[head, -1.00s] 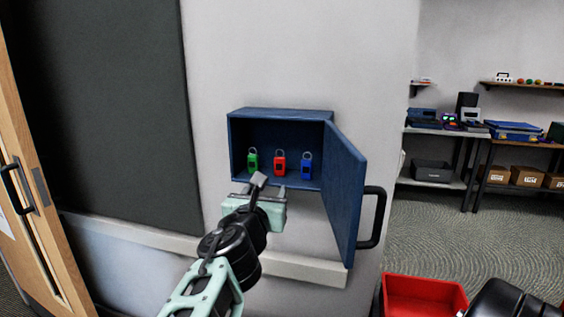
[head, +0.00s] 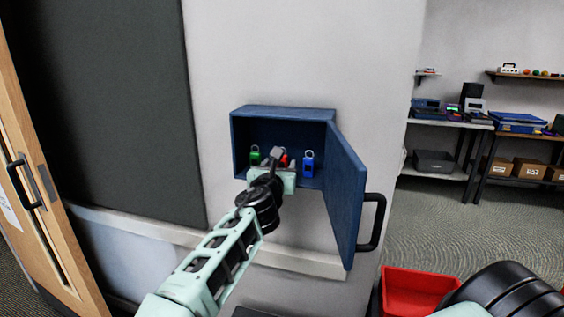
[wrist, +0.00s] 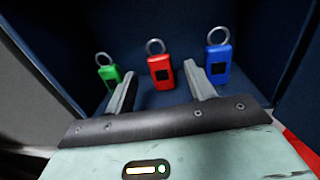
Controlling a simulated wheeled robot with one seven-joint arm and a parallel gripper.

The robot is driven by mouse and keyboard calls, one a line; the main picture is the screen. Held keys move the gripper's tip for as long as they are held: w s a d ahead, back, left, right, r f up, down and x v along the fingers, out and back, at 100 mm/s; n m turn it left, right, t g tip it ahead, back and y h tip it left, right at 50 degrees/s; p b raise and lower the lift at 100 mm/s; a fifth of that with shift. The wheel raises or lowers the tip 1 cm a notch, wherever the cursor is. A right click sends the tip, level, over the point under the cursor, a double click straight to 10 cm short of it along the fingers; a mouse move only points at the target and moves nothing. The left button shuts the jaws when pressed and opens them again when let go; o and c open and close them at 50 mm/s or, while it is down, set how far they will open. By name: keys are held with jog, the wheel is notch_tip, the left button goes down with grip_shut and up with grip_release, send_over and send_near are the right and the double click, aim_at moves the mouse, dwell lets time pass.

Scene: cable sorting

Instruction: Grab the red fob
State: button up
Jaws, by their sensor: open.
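The red fob (wrist: 161,72) has a metal ring and a dark square on its face. In the wrist view it stands between and just beyond the two open fingers of my gripper (wrist: 162,88), with a gap on both sides. In the head view my gripper (head: 277,166) is at the mouth of the blue wall cabinet (head: 285,114) and hides most of the red fob (head: 284,160). The green fob (wrist: 109,74) is outside the left finger. The blue fob (wrist: 218,64) is beyond and outside the right finger.
The cabinet door (head: 346,195) stands open to the right, with a black handle (head: 373,222). Cabinet walls bound the fobs on both sides. A red bin (head: 415,290) is on the floor at the lower right. Shelves with boxes stand farther right.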

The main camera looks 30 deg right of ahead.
aim_at(282, 161)
jog(key=p+x, duration=0.1)
jog(key=x, duration=0.3)
jog(key=shift+w+d+f, duration=0.1)
jog(key=c, duration=1.1)
jog(key=shift+o, duration=0.3)
jog(key=shift+p, duration=0.3)
